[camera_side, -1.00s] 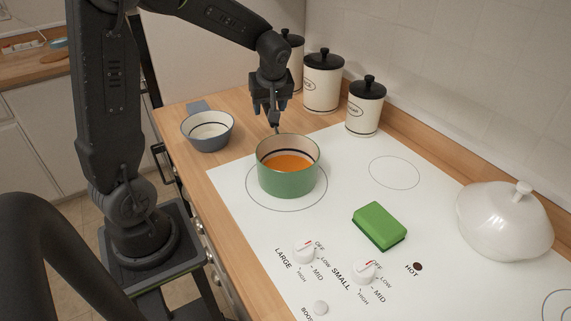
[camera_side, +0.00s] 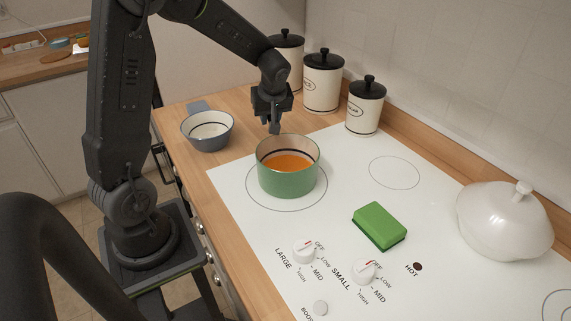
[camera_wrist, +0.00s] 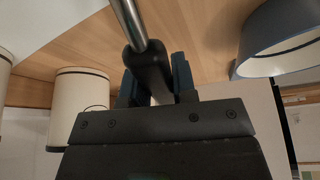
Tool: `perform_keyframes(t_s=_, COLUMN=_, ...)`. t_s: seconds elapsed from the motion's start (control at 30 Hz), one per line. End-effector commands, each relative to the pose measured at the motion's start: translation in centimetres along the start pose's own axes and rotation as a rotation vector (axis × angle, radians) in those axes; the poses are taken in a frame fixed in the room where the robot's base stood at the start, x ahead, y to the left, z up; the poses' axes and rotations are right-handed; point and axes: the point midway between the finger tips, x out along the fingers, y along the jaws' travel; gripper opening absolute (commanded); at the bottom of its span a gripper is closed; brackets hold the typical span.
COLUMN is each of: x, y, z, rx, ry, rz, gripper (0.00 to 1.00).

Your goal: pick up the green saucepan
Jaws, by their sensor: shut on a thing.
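The green saucepan (camera_side: 288,180), with orange contents (camera_side: 287,163), stands upright on the large ring at the left of the white cooktop (camera_side: 350,268). My gripper (camera_side: 275,128) is just behind its far rim, pointing down. In the wrist view my gripper (camera_wrist: 153,90) is shut on a dark handle (camera_wrist: 148,66) with a metal shaft (camera_wrist: 128,22). In the side view the handle is mostly hidden by the gripper and the pan. The pan appears to rest on the cooktop; I see no clear gap under it.
A grey-blue pan (camera_side: 207,130) stands on the wooden counter left of my gripper. Cream canisters (camera_side: 323,85) with black lids stand behind it. A green sponge (camera_side: 379,226) and a white lidded dish (camera_side: 503,222) are to the right. Knobs (camera_side: 303,252) are in front.

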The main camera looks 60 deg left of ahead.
Motion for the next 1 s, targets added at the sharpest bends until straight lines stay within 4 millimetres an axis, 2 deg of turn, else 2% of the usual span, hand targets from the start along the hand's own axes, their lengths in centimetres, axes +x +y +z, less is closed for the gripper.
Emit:
perform_keyframes(t_s=0.03, x=-0.01, y=0.0, z=0.0, rx=0.0, ry=0.0, rz=0.0, gripper=0.16)
perform_keyframes(t_s=0.2, x=-0.02, y=0.0, z=0.0, rx=0.0, ry=0.0, rz=0.0, gripper=0.0)
perform_keyframes(t_s=1.0, x=-0.27, y=0.05, z=-0.13, rx=-0.002, ry=0.001, rz=0.002, gripper=0.0)
